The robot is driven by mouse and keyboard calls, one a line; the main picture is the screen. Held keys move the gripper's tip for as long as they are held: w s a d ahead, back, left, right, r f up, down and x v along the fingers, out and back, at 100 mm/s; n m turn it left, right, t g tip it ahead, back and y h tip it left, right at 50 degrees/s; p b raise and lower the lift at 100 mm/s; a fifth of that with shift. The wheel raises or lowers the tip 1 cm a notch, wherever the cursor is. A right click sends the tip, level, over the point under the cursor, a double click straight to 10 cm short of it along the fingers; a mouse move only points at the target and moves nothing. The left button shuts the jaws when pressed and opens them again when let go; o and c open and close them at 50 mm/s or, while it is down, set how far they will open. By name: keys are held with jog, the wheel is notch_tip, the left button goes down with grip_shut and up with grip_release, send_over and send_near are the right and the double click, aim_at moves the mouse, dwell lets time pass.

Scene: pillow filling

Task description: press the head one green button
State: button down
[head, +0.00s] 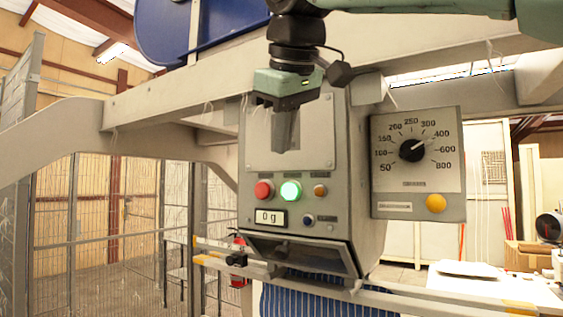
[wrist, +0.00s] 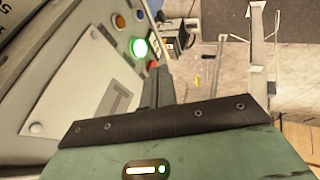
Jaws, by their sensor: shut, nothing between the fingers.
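The green button (head: 291,191) glows on the front of a grey control box (head: 250,150), between a red button (head: 264,190) and a small orange button (head: 320,190). My gripper (head: 285,148) points down in front of the plain plate, above the green button in the head view and apart from it. In the wrist view the lit green button (wrist: 140,48) lies just past the tips of my gripper (wrist: 157,70), slightly left. The fingers are shut and empty. The red button (wrist: 152,65) is partly hidden by a finger there.
A dial box (head: 418,160) with a yellow button (head: 436,203) stands at right. A rail (head: 400,298) runs below, over striped blue fabric (head: 320,301). Wire fencing (head: 95,220) is at left.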

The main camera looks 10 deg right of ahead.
jog(key=shift+v, duration=1.15)
jog(key=shift+f, duration=0.1)
jog(key=s+a+f+g+b, duration=0.1)
jog(key=s+f+g+b, duration=0.15)
jog(key=f, duration=1.15)
jog(key=s+f+g+b, duration=0.1)
jog(key=f+b, duration=0.2)
jog(key=f, duration=1)
jog(key=s+d+f+g+b, duration=0.1)
jog(key=s+d+f, duration=0.2)
jog(key=s+f, duration=0.3)
jog(key=s+d+f+m+g+b, duration=0.1)
jog(key=s+d+f+b, duration=0.1)
jog(key=s+f, duration=0.5)
jog(key=s+d+f+m+g+b, duration=0.1)
jog(key=s+d+f, duration=0.3)
jog(key=f, duration=1.2)
jog(key=shift+s+d+f+b, duration=0.2)
jog(key=shift+s+d+b, duration=0.15)
jog(key=shift+s+b, duration=0.6)
